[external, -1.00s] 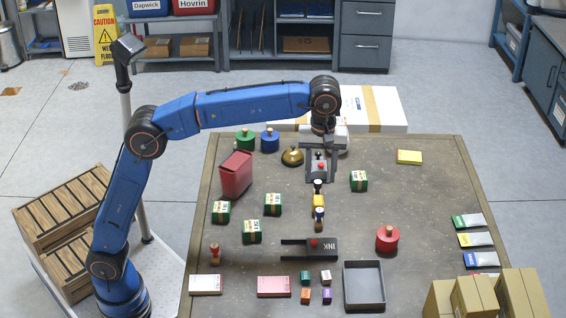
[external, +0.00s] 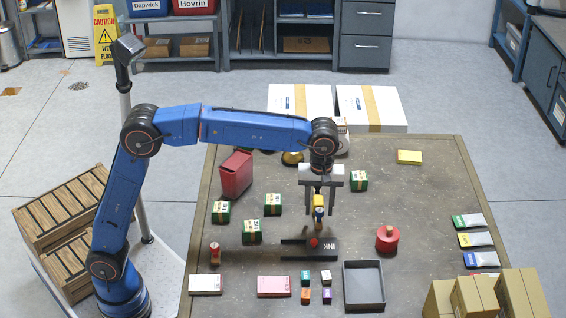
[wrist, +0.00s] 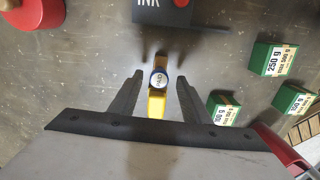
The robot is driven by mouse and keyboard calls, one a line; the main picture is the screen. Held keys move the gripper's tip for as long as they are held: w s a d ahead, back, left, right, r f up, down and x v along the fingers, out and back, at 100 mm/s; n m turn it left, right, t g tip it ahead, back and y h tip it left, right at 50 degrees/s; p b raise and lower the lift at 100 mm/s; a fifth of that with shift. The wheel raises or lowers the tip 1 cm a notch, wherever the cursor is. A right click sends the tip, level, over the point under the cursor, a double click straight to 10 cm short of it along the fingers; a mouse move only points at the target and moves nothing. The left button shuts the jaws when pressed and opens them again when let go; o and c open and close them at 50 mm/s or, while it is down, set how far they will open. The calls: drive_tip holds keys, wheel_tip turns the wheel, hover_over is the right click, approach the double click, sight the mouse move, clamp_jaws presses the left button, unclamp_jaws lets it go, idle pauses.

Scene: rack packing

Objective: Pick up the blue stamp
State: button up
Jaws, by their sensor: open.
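The blue stamp (external: 319,214) stands near the middle of the table, just behind the black INK holder. My gripper (external: 320,208) is open and points down over the stamp. In the wrist view my gripper (wrist: 159,80) has one finger on each side of the stamp, with gaps. How far the fingertips are above the table is unclear.
The black INK holder (external: 295,251) with a red knob lies just in front. A red round container (external: 387,239) is to the right. Several green weight boxes (external: 252,231) stand left, and one (external: 359,181) at right. A grey tray (external: 347,290) is at the front.

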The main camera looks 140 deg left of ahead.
sight(320, 209)
drive_tip(key=shift+w+f, duration=0.1)
drive_tip(key=shift+f, duration=1.85)
drive_tip(key=shift+c, duration=0.3)
clamp_jaws()
drive_tip(key=shift+r, duration=0.15)
